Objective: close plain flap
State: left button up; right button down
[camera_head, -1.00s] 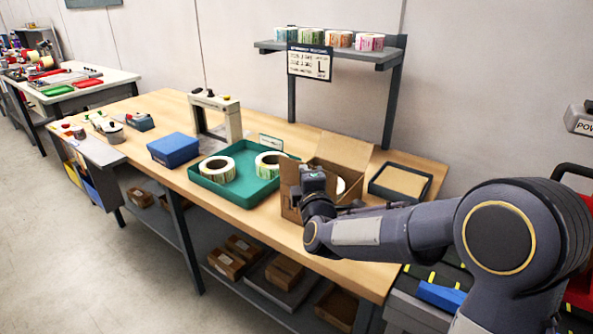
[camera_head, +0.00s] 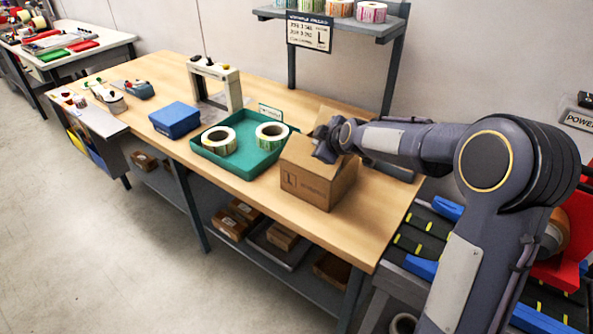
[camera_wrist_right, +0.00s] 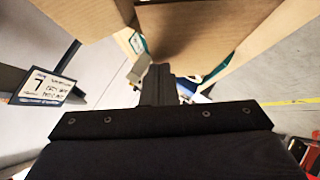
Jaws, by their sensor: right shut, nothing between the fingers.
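The cardboard box (camera_head: 318,190) stands on the wooden table, right of the green tray. Its front face carries a printed L mark. A flap (camera_head: 327,114) stands up at the back of the box; I cannot tell for sure which flap is the plain one. My right gripper (camera_head: 324,150) is shut and empty, over the box's top, and hides part of the opening. In the right wrist view, the shut black fingers (camera_wrist_right: 157,84) are close to brown cardboard (camera_wrist_right: 185,35); whether they touch it is unclear. My left gripper is not in view.
The green tray (camera_head: 245,172) with two label rolls stands close at the box's left. A blue box (camera_head: 175,120) and a white-and-black stand (camera_head: 232,90) are farther left. A shelf (camera_head: 345,22) with label rolls is behind. The table's front strip is clear.

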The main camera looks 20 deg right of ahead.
jog(key=shift+w+d+f+m+g+y+b, duration=0.55)
jog(key=shift+d+f+m+g+y+b, duration=0.15)
jog(key=shift+d+f+g+b, duration=0.25)
jog(key=shift+w+d+f+m+g+y+b, duration=0.2)
jog(key=shift+w+f+m+g+y+b, duration=0.15)
jog(key=shift+f+y+b, duration=0.2)
jog(key=shift+w+d+f+m+g+y+b, duration=0.1)
jog(key=shift+d+f+m+g+y+b, duration=0.15)
jog(key=shift+f+g+y+b, duration=0.2)
jog(key=shift+f, duration=0.15)
jog(key=shift+a+r+p, duration=0.1)
jog(key=shift+r+p, duration=0.35)
jog(key=shift+r, duration=0.5)
